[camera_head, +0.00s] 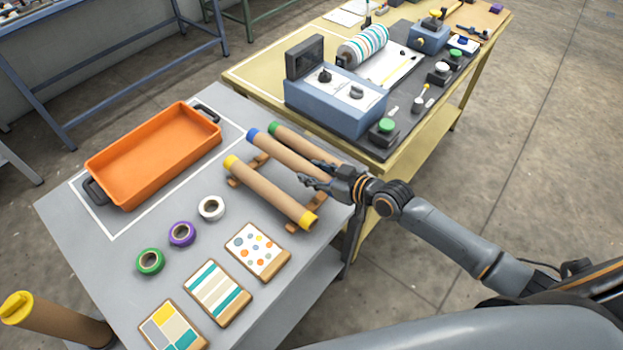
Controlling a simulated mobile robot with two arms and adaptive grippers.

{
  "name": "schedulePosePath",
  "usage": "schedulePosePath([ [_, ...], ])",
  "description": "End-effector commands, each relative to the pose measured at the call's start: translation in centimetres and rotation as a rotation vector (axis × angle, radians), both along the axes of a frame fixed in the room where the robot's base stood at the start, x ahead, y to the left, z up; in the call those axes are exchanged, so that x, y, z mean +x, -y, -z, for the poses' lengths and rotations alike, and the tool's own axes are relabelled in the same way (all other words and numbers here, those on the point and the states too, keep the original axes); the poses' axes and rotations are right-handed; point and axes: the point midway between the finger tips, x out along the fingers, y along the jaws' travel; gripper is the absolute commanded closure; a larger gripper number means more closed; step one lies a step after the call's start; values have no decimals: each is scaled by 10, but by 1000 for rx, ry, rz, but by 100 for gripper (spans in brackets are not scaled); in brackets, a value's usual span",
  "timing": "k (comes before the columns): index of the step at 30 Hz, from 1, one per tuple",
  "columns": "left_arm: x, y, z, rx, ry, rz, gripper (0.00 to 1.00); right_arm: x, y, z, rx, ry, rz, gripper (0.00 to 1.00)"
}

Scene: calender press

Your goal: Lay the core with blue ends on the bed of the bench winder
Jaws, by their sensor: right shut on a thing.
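The core with blue ends (280,151) is a brown tube on the grey table, between a yellow-ended core (268,192) and a green-ended core (300,141). Its far blue end shows; its near end is hidden by my right gripper. My right gripper (310,174) is shut on this core near its near end. I cannot tell whether the core is clear of its wooden rests. A blue-grey machine (335,102) with knobs and a dark screen, seemingly part of the bench winder, stands on the yellow bench behind. A striped roll (363,45) lies beyond it. My left gripper is not in view.
An orange tray (150,160) is at the table's left. Tape rolls (181,234) and patterned sample boards (218,292) lie in front. A green button box (383,131) sits at the bench's near edge. A yellow-capped tube (55,322) stands at the lower left.

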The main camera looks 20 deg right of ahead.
Motion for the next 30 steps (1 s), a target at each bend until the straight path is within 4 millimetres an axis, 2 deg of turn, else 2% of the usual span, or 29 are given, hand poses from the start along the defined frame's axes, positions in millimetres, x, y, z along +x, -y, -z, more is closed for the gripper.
schedulePosePath([
  [3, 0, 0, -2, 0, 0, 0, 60, 3, -10, 12, 1, -3, 0, 93],
  [6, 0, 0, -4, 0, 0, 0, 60, 3, -7, 27, -2, -3, 0, 93],
  [9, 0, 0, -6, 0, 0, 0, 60, 2, -7, 34, -2, -1, -2, 93],
  [20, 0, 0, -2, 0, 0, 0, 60, 2, -7, 39, -1, 1, 0, 93],
  [21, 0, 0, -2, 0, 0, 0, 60, 2, -7, 40, -1, -1, 0, 59],
  [24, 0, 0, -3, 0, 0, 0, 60, 2, -7, 38, -1, -1, 0, 39],
  [30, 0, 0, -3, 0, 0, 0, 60, 2, -7, 38, 0, -1, -1, 39],
])
